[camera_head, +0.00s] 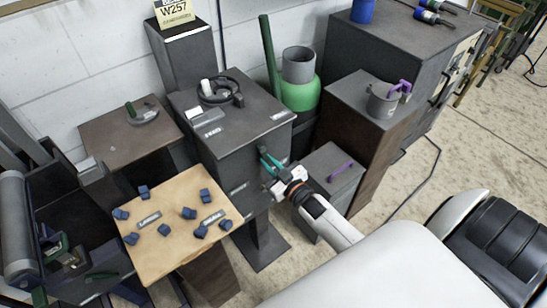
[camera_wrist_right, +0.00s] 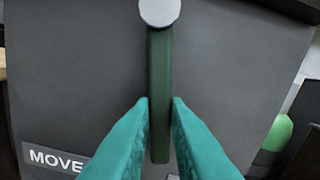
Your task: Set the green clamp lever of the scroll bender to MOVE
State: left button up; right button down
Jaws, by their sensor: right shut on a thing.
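The green clamp lever (camera_wrist_right: 160,70) is a dark green bar hanging from a round light-grey pivot (camera_wrist_right: 160,12) on a dark grey face in the right wrist view. A white-lettered MOVE label (camera_wrist_right: 55,158) is on the same face, to the lower left of the lever's free end. My right gripper (camera_wrist_right: 160,103) has its teal fingers on both sides of the lever's lower part, shut on it. In the head view my right gripper (camera_head: 268,160) is at the front face of the dark grey cabinet (camera_head: 245,135); the lever is mostly hidden there. My left gripper is not in view.
A tan board (camera_head: 180,255) with several blue blocks stands to the left. A low grey box with a purple handle (camera_head: 341,171) is right of my right gripper. A green container (camera_head: 299,94) stands behind the cabinet. Floor is open at the right.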

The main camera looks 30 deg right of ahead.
aim_at(247, 162)
jog(key=a+m+p, duration=0.1)
jog(key=m, duration=0.1)
jog(key=a+m+p, duration=0.1)
jog(key=a+m, duration=0.1)
jog(key=m, duration=0.1)
jog(key=shift+s+a+r+m, duration=0.1)
jog(key=shift+m, duration=0.2)
jog(key=shift+s+a+r+m+p, duration=0.15)
jog(key=shift+a+m+p, duration=0.15)
jog(key=shift+m, duration=0.35)
jog(key=shift+w+a+r+m+p, duration=0.1)
jog(key=shift+a+m+p, duration=0.2)
jog(key=shift+m, duration=0.4)
jog(key=shift+s+a+r+m+p, duration=0.15)
jog(key=shift+a+m, duration=0.25)
jog(key=shift+m, duration=0.25)
jog(key=shift+w, duration=0.1)
jog(key=c, duration=1.4)
grip_release()
jog(key=s, duration=1.2)
jog(key=shift+d+b, duration=0.35)
jog(key=shift+d, duration=0.1)
